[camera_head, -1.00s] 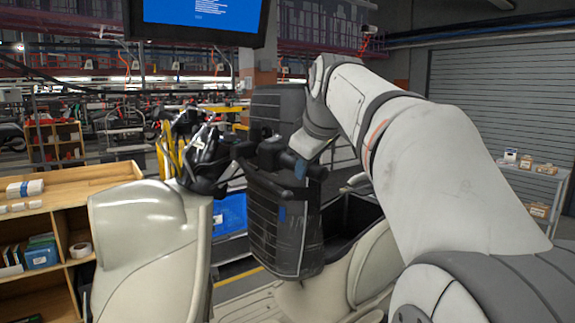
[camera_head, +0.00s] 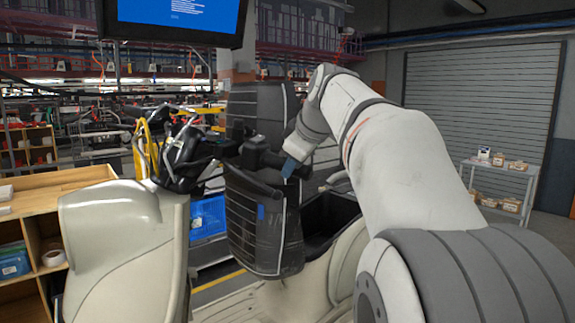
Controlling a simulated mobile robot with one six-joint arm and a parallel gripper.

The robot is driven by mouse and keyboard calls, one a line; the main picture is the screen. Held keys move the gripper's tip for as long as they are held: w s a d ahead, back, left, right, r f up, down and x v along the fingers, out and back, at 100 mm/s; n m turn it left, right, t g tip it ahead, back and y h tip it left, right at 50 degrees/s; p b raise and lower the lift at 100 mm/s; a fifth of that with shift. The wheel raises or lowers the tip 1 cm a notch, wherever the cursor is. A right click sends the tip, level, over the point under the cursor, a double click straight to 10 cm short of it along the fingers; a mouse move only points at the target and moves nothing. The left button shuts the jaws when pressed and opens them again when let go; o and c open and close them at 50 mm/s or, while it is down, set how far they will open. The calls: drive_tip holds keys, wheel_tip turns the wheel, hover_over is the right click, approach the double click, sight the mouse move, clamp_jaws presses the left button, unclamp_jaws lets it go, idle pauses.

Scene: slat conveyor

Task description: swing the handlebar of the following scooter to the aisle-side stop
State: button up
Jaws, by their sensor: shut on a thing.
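A cream scooter shows its front shield (camera_head: 125,250) at lower left, with a bare black handlebar assembly (camera_head: 188,158) and yellow cables above it. A black bar (camera_head: 262,158), apparently part of the handlebar, reaches right from it across a tall dark ribbed seat or panel (camera_head: 262,235). The exact grip is small and partly hidden by my wrist. I cannot tell whether the handlebar touches a stop.
A wooden shelf (camera_head: 40,200) with boxes and tape stands close at left. A monitor (camera_head: 180,20) hangs above. A blue crate (camera_head: 207,217) lies behind the scooter. A cart with small boxes (camera_head: 500,165) stands at right before a grey shutter.

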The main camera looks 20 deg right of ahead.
drive_tip(key=shift+w+d+f, duration=0.15)
drive_tip(key=shift+d, duration=0.05)
drive_tip(key=shift+w+d+f+n+y+b, duration=0.35)
drive_tip(key=shift+w+d+f+b, duration=0.1)
drive_tip(key=shift+w+d, duration=0.15)
drive_tip(key=shift+w+d+f+n+y+b, duration=0.3)
drive_tip(key=shift+w+d+f+n+y, duration=0.1)
drive_tip(key=shift+w+d, duration=0.2)
drive_tip(key=shift+w+d+f+n+t+y+b, duration=0.2)
drive_tip(key=shift+w+d+f+b, duration=0.1)
drive_tip(key=shift+w+d, duration=0.15)
drive_tip(key=shift+w+d+f+n+t+y+b, duration=0.15)
drive_tip(key=shift+w+d+f, duration=0.2)
drive_tip(key=shift+w, duration=0.2)
drive_tip(key=o, duration=1.1)
drive_tip(key=shift+a+r, duration=0.1)
drive_tip(key=shift+r, duration=0.1)
drive_tip(key=shift+c, duration=0.2)
drive_tip(key=shift+s, duration=0.1)
